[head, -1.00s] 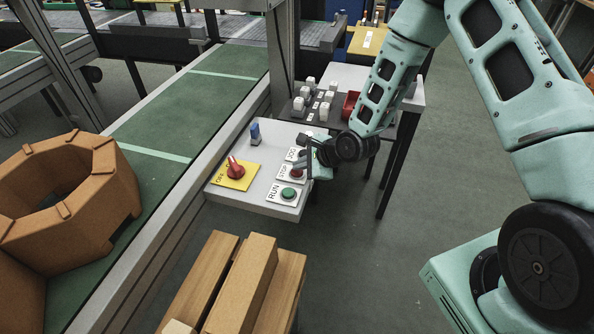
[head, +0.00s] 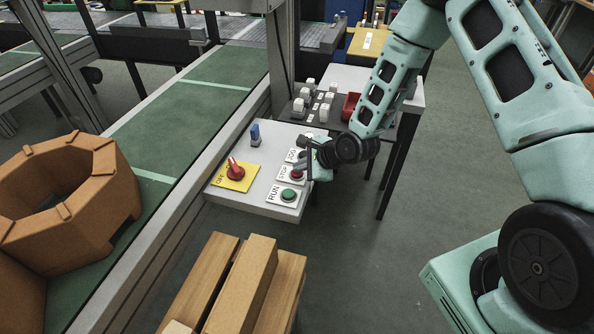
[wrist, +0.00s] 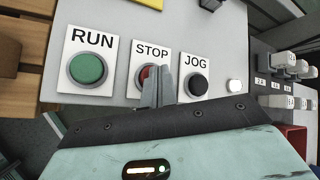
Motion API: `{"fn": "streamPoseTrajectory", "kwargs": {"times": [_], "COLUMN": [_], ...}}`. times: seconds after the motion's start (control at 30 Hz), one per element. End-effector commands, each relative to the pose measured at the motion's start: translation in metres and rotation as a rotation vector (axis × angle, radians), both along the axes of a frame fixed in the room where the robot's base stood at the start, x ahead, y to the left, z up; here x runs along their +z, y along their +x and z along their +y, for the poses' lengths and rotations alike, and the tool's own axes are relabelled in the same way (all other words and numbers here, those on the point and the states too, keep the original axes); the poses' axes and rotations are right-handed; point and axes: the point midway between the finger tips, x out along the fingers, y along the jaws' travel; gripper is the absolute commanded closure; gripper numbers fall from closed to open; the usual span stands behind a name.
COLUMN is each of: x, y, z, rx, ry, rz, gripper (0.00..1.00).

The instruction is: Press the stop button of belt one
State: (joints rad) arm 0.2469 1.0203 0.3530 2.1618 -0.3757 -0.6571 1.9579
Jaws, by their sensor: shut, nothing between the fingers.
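The button panel (head: 235,200) is a pale grey shelf beside the belt (head: 185,120). In the wrist view the red stop button (wrist: 146,74) sits on a white STOP plate (wrist: 152,50), between the green RUN button (wrist: 87,69) and the black JOG button (wrist: 196,85). My gripper (wrist: 158,85) is shut and empty. Its fingertips lie over the right part of the stop button and hide it there; I cannot tell whether they touch it. In the head view my gripper (head: 306,166) is over the panel's right side, by the stop button (head: 297,174).
A red rotary switch (head: 235,170) on a yellow plate and a blue switch (head: 255,133) share the panel. An orange-brown ring-shaped part (head: 70,190) rides the belt. Wooden beams (head: 245,280) stand in front. A table (head: 325,112) with white blocks stands behind.

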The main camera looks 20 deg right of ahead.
Motion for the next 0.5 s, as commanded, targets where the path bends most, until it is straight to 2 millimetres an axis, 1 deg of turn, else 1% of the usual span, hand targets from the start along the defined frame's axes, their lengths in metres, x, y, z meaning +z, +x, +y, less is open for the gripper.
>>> {"fn": "streamPoseTrajectory", "kwargs": {"times": [0.03, 0.2, 0.5], "x": [0.005, 0.0128, 0.0123], "y": [-0.0002, -0.0002, -0.0002], "z": [-0.0007, -0.0003, 0.0], "rx": [-0.002, -0.001, 0.0], "ry": [0.0, 0.001, 0.0], "rz": [0.001, 0.0, 0.0], "gripper": [1.0, 1.0, 1.0]}}
